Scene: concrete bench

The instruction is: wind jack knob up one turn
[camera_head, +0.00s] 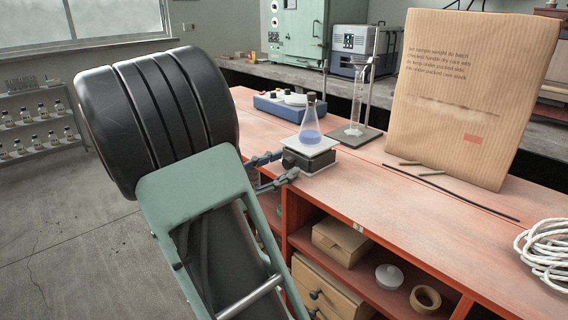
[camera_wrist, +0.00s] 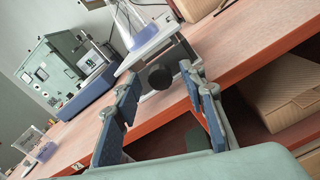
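The lab jack (camera_head: 309,158) stands near the front edge of the red bench, with a pale top plate and a dark body. A conical flask (camera_head: 309,126) with blue liquid stands upright on its plate. The jack's round black knob (camera_head: 289,158) faces my gripper; in the wrist view the knob (camera_wrist: 160,76) appears between my fingertips, with a gap on each side. My gripper (camera_head: 275,168) is open at the jack's front side. In the wrist view my gripper (camera_wrist: 158,78) has both blue-padded fingers apart. Whether the tips reach past the knob is hard to tell.
A stand with a glass cylinder (camera_head: 356,108) is right of the jack, and a blue-based device (camera_head: 290,107) is behind it. A large cardboard box (camera_head: 470,95), thin rods (camera_head: 455,190) and a coiled white cable (camera_head: 545,250) lie further right. Open shelves (camera_head: 345,262) are below.

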